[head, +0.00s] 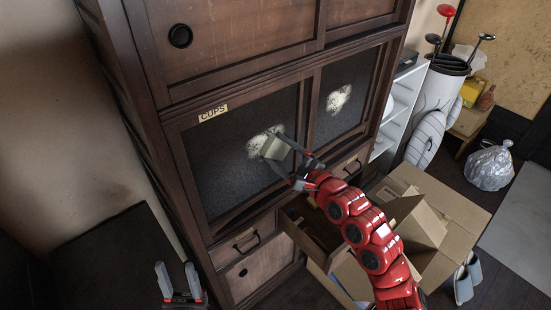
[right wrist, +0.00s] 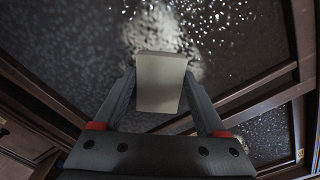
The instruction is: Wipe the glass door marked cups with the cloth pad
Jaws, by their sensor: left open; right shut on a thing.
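The glass door marked CUPS (head: 225,150) is the left pane of a dark wooden cabinet, with a yellow label (head: 213,113) at its upper left. A whitish smudge shows near its right side, around the pad; it also shows in the right wrist view (right wrist: 158,30). My right gripper (head: 285,158) is shut on the pale cloth pad (head: 273,147), held at the smudge. The pad sits between the fingers in the right wrist view (right wrist: 160,82); contact with the glass is hard to tell. My left gripper (head: 178,282) is open and empty, low at the left.
A second glass door (head: 348,88) to the right has its own white smudge. An open drawer (head: 312,222) sticks out below the doors. Open cardboard boxes (head: 445,225) stand right of it. A golf bag (head: 437,90), plastic bag (head: 489,166) and slippers (head: 467,278) are further right.

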